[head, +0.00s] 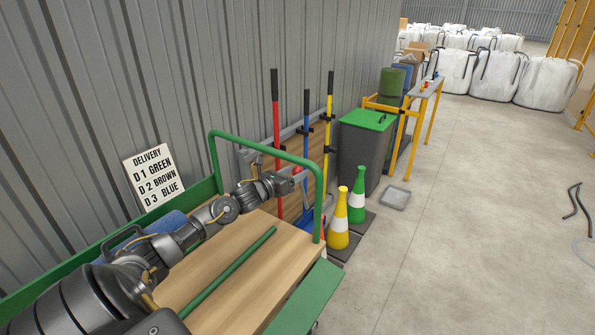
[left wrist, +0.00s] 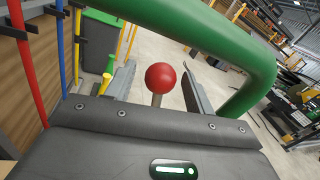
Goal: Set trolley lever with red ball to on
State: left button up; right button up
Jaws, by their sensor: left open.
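The trolley (head: 230,255) has a wooden deck and a green tube handle (head: 262,145). The red ball (left wrist: 160,77) sits on a short grey stem in the left wrist view, between the two fingers of my left gripper (left wrist: 158,88). The fingers are open, with a gap on each side of the ball. In the head view my left arm reaches over the deck, and the left gripper (head: 291,182) is at the handle's right part. There the ball is small and mostly hidden. I cannot read the lever's on or off marking. My right gripper is not in view.
The green tube (left wrist: 190,35) passes close above the left gripper. A red pole (head: 275,120), a blue pole (head: 306,110) and a yellow pole (head: 328,125) stand behind the handle.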

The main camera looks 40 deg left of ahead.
pick_arm(q)
jog(key=shift+w+d, duration=0.1)
jog(key=shift+w, duration=0.55)
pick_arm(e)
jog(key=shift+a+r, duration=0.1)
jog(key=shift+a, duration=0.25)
pick_arm(q)
jog(key=shift+c, duration=0.4)
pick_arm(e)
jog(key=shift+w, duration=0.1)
